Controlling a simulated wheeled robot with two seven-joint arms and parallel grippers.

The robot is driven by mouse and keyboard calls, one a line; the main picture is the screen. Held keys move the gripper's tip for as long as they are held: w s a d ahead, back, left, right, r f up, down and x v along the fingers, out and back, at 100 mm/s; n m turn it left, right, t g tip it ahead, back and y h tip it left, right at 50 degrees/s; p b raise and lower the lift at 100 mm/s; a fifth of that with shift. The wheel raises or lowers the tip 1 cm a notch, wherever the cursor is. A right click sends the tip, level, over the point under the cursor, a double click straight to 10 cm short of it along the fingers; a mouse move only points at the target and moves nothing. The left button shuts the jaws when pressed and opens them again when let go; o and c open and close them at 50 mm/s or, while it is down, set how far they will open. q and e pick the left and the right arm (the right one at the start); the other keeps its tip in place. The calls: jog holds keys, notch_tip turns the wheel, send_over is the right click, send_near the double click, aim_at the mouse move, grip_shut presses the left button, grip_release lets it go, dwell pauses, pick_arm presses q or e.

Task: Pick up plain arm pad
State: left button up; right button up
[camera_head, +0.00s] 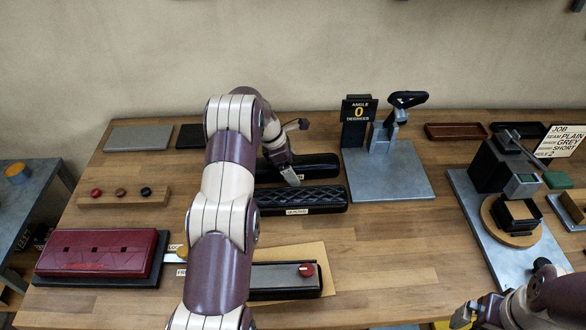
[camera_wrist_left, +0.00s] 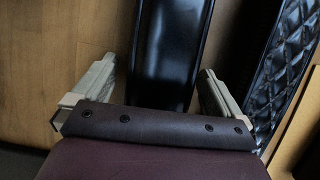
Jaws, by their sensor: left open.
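The plain arm pad (camera_head: 318,163) is a smooth black long pad in a dark tray on the wooden table, behind a quilted arm pad (camera_head: 310,197). My left gripper (camera_head: 288,173) is over the plain pad's left part and hides some of it. In the left wrist view the open fingers (camera_wrist_left: 158,72) stand on either side of the smooth black pad (camera_wrist_left: 172,45), with the quilted pad (camera_wrist_left: 287,80) to the right. Whether the fingers touch the plain pad I cannot tell. My right gripper (camera_head: 474,311) is at the lower right, its jaws unclear.
A grey angle stand (camera_head: 390,170) with a "0 degrees" sign is right of the pads. A press (camera_head: 495,165) stands farther right beside a job card (camera_head: 562,141) reading plain, grey, short. A red padded case (camera_head: 95,252) lies at the left.

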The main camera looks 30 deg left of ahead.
pick_arm(q)
jog(key=c, duration=1.4)
jog(key=shift+r, duration=0.1)
